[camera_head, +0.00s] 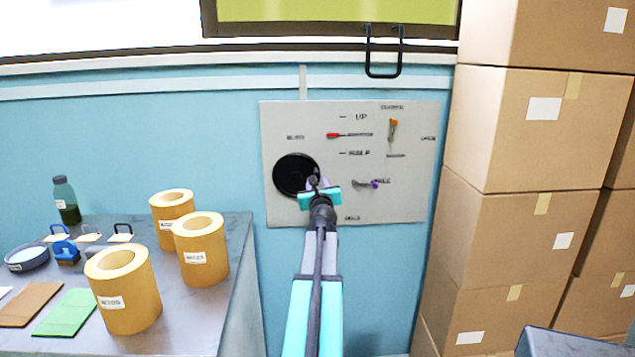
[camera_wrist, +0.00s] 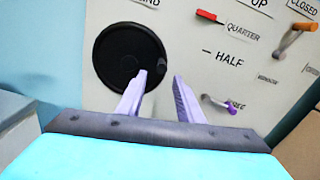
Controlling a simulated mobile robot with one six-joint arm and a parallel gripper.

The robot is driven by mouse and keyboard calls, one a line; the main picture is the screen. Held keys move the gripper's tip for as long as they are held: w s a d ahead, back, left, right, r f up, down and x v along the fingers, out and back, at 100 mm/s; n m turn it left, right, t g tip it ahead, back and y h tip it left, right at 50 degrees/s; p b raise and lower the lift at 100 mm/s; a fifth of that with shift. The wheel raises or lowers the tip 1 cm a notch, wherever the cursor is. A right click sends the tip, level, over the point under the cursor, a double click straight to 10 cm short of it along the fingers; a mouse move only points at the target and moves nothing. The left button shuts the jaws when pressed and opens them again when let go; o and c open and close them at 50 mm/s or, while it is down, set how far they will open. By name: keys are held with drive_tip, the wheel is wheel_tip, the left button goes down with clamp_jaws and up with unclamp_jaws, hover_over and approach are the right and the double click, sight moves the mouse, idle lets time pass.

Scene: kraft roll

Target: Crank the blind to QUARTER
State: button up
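The grey control panel (camera_head: 345,215) is on the blue wall and carries a round black crank disc (camera_head: 290,172), also in the wrist view (camera_wrist: 122,55). A small dark crank knob (camera_wrist: 161,68) sits at the disc's lower right edge. The red pointer (camera_head: 333,135) is level with the QUARTER label (camera_wrist: 243,32), between UP and HALF. My gripper (camera_head: 317,183) is at the disc's lower right. Its two lilac fingers are apart in the wrist view (camera_wrist: 160,77), with the knob between or just beyond the tips; contact is unclear. The yellow-green blind (camera_head: 335,10) shows in the window above.
An orange-tipped lever (camera_wrist: 298,30) and a purple-tipped lever (camera_head: 374,184) are on the panel's right. Cardboard boxes (camera_head: 515,235) stack at the right. A table at the left holds yellow rolls (camera_head: 125,300). A black hook (camera_head: 382,75) hangs above the panel.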

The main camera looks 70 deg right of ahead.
drive_tip(key=shift+v, duration=2.15)
drive_tip(key=shift+w+a, duration=0.1)
drive_tip(key=shift+w, duration=0.1)
